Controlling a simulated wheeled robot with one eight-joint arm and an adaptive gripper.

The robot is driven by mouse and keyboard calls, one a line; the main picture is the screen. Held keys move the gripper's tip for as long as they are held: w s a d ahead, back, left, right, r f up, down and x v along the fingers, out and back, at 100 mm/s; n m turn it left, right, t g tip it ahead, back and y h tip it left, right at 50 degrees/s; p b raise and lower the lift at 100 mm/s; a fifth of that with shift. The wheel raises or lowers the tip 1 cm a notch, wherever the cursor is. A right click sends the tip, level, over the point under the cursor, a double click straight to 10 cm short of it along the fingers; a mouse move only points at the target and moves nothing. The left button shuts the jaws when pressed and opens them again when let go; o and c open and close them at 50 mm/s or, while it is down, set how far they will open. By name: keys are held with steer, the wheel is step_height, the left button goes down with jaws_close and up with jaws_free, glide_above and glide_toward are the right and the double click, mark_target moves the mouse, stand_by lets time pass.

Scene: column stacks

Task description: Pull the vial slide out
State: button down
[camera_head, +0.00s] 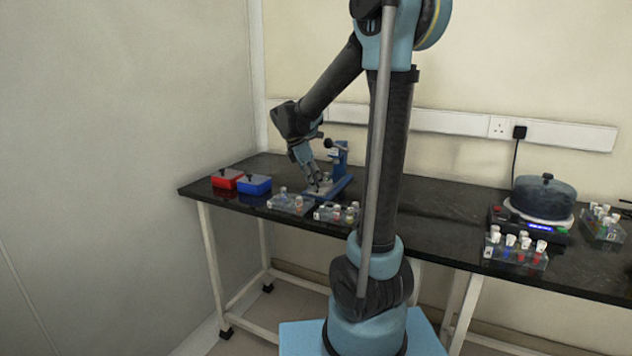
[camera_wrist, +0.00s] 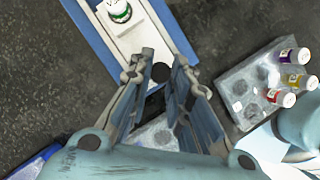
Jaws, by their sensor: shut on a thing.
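The vial slide (camera_wrist: 130,42) is a white strip lying in a blue frame (camera_wrist: 92,35) in the wrist view. A vial with a green and white top (camera_wrist: 119,11) stands at the slide's far end. A dark round knob (camera_wrist: 159,72) is at the slide's near end. My gripper (camera_wrist: 161,76) is shut on this knob, with one finger on each side; the exact contact is hard to see. In the head view my gripper (camera_head: 316,187) reaches down at the front of the blue stand (camera_head: 341,157), and it hides part of the slide.
A clear rack (camera_wrist: 245,84) with several capped vials stands right of the slide. Two clear racks (camera_head: 290,206) line the front edge in the head view. Red (camera_head: 227,179) and blue (camera_head: 254,184) boxes stand to the left. A hotplate with a pot (camera_head: 543,197) is far right.

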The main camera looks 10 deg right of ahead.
steer(key=c, duration=1.5)
jaws_free()
steer(key=shift+o, duration=0.2)
steer(key=shift+a+r, duration=0.1)
steer(key=shift+r, duration=0.05)
steer(key=v, duration=1.1)
steer(key=shift+r, duration=0.35)
